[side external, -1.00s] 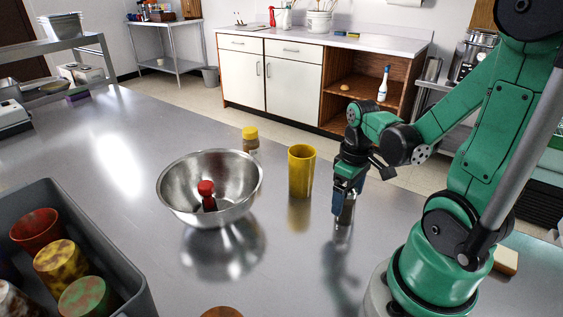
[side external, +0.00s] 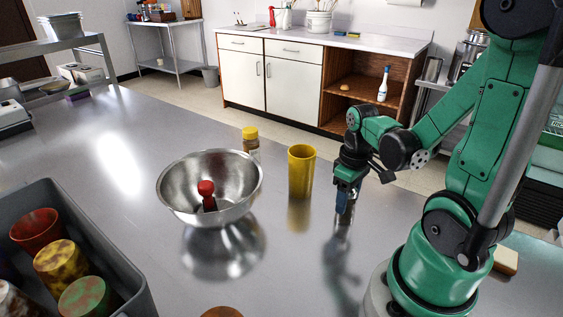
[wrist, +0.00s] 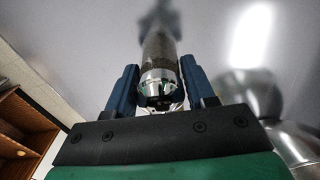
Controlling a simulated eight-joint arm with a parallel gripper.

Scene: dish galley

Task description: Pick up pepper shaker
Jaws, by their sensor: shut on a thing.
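The pepper shaker (wrist: 159,48) has a clear body with dark contents and a shiny metal cap. In the wrist view it lies between the two blue fingers of my gripper (wrist: 160,68), which are shut on it near the cap. In the side external view my gripper (side external: 345,203) points down over the table, right of the yellow cup. The shaker (side external: 343,217) shows only in part below the fingers, upright and at or very near the tabletop; its upper part is hidden by the fingers.
A yellow cup (side external: 301,173) stands just left of my gripper. Further left are a steel bowl (side external: 178,198) with a red-topped item inside and a yellow-capped jar (side external: 251,144). A grey bin (side external: 133,286) of cups is at the front left. Bare metal table lies in front.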

